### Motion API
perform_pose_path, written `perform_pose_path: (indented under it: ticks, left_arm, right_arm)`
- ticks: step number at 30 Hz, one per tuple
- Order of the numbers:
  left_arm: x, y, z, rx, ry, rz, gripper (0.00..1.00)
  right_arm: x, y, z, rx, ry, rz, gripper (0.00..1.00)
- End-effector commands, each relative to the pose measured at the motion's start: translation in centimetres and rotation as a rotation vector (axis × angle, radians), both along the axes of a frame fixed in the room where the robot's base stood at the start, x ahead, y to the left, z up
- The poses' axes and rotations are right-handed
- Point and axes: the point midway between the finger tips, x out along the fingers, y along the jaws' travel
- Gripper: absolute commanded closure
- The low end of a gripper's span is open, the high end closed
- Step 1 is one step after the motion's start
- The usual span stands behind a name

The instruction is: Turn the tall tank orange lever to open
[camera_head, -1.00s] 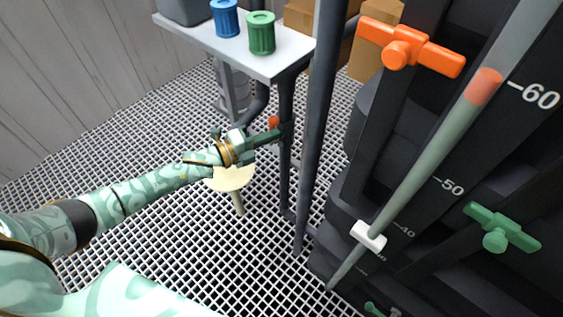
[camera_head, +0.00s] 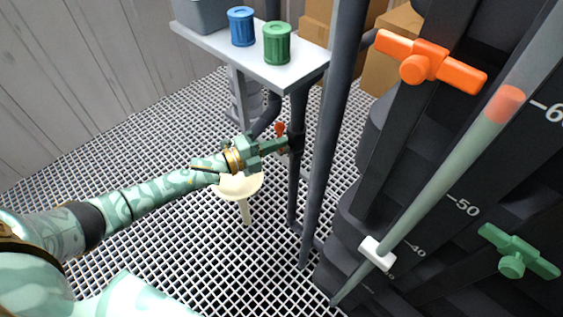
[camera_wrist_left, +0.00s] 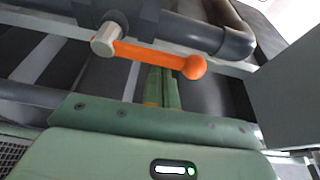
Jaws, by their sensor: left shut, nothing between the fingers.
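The orange lever (camera_wrist_left: 150,54) has a round ball end and a pale metal hub, and is mounted on a dark pipe in the left wrist view. It slants slightly down to the right there. Only a small orange bit of it (camera_head: 280,128) shows in the head view, beside the dark upright pipe. My left gripper (camera_head: 284,146) is shut and empty, with its tip close to that pipe. In the left wrist view its green fingers (camera_wrist_left: 161,86) are together just below the lever's arm near the ball end. I cannot tell whether they touch it. My right gripper is out of view.
A large orange T-handle (camera_head: 428,62) and a green one (camera_head: 518,254) are on the dark structure at right. A shelf (camera_head: 222,42) with blue (camera_head: 241,27) and green (camera_head: 277,43) canisters stands behind. A cream stool (camera_head: 240,186) is below my left forearm.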

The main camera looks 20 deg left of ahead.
Motion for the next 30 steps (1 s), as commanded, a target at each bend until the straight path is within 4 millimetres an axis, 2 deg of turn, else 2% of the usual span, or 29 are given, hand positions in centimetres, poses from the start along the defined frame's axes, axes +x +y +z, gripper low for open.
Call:
perform_pose_path:
  ticks: [5,8,11,21,25,30]
  left_arm:
    - [-0.2,0.1,0.0,0.000,0.000,0.000,1.00]
    - [-0.9,0.7,0.0,0.000,0.001,0.000,1.00]
    - [-2.5,2.0,0.2,0.001,0.002,0.000,1.00]
    - [-9.5,7.8,0.0,0.001,0.003,0.001,1.00]
    - [-11.3,9.3,-0.1,0.001,0.002,0.001,1.00]
    - [-12.5,10.2,-0.2,0.001,0.001,0.000,1.00]
  right_arm:
    - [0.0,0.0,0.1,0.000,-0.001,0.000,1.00]
    - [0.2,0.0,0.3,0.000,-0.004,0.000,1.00]
    - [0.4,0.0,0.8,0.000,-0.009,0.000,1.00]
    - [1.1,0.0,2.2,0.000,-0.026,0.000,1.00]
    - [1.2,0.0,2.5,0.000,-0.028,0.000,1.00]
    - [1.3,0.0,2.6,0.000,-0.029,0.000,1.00]
